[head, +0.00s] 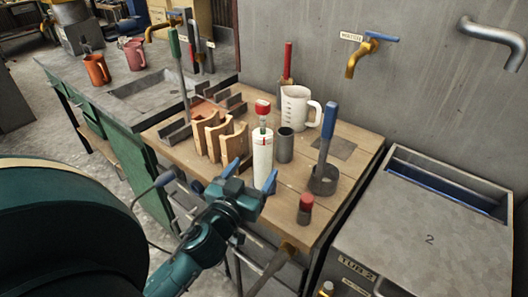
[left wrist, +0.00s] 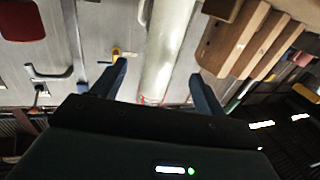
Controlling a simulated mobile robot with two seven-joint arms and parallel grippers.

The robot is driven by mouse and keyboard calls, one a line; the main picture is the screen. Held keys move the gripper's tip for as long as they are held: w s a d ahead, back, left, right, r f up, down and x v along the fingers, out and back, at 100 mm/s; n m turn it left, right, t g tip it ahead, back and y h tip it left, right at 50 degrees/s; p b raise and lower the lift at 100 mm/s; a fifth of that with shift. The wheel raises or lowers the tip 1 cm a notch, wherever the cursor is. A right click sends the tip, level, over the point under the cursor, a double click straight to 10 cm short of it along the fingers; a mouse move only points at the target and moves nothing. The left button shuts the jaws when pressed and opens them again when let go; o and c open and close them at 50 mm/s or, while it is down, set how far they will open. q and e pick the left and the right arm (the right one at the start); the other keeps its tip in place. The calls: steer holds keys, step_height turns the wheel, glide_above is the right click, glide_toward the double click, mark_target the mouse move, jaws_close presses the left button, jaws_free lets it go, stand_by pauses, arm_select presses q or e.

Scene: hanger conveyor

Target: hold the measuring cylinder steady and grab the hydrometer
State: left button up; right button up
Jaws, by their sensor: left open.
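The measuring cylinder (head: 263,151) is a tall white tube with red marks, standing upright near the middle of the wooden bench. The hydrometer (head: 262,107) has a red top and a thin stem rising out of the cylinder's mouth; its lower part is hidden inside. My left gripper (head: 250,174) is open at the cylinder's lower part, on the near side. In the left wrist view the pale cylinder (left wrist: 170,45) runs between the two spread fingers (left wrist: 158,80), with gaps visible on both sides. My right gripper does not show in either view.
Wooden racks (head: 222,140) stand close left of the cylinder. A grey metal cup (head: 285,146) and a white jug (head: 297,107) stand behind it. A blue-handled tool (head: 326,135) and a red-topped piece (head: 305,207) are to the right. A metal tub (head: 430,225) adjoins the bench.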

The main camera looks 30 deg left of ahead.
mark_target(267, 151)
arm_select(q)
steer(key=w, duration=0.2)
steer(key=w+a+p, duration=0.1)
steer(key=w, duration=0.5)
steer(key=shift+w+a, duration=0.1)
steer(key=shift+a, duration=0.15)
steer(key=shift+c, duration=0.3)
steer(key=c, duration=1.5)
